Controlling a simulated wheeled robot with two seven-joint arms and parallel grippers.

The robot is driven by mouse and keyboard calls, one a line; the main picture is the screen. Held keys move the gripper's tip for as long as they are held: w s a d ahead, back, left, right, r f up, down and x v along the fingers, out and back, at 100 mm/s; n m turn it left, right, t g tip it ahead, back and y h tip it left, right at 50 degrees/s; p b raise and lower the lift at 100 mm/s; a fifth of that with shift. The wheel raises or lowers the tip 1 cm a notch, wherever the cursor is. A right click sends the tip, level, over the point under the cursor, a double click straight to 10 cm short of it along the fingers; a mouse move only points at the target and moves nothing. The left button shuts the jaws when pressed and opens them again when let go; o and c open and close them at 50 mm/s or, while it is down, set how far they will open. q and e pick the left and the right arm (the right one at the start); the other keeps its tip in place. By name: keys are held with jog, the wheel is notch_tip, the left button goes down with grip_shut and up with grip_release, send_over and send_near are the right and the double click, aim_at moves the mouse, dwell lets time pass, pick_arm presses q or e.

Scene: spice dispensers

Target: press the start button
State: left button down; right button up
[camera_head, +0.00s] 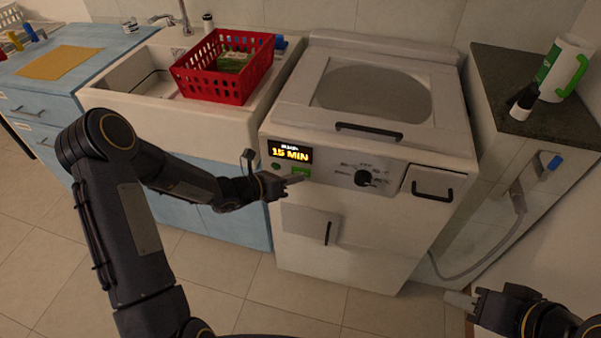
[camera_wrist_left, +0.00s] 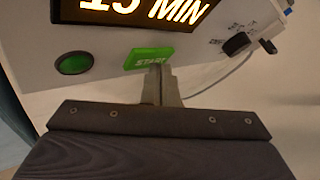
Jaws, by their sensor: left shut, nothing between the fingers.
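The green start button (camera_head: 301,170) is on the white washing machine's front panel, below the lit display (camera_head: 290,152) that reads 15 MIN. In the left wrist view the start button (camera_wrist_left: 148,57) is a green rectangle lettered START. My left gripper (camera_head: 295,180) is shut and empty, with its tips at the button's lower edge. In the left wrist view my left gripper's fingertips (camera_wrist_left: 160,72) overlap the lower right part of the button; I cannot tell whether they touch it. My right gripper (camera_head: 460,300) is low at the right, away from the machine; its opening is unclear.
A round green button (camera_wrist_left: 74,63) is left of the start button. A black dial (camera_head: 363,178) and a drawer handle (camera_head: 433,191) are further right on the panel. A red basket (camera_head: 212,88) stands at the sink. A dark-topped counter (camera_head: 500,75) is at the right.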

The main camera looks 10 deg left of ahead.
pick_arm(q)
jog(key=shift+w, duration=0.15)
dwell(0.5)
jog(key=shift+s, duration=0.8)
jog(key=s+b, duration=0.1)
jog(key=s, duration=0.4)
jog(key=shift+a, duration=0.1)
jog(key=shift+r, duration=0.15)
dwell(0.5)
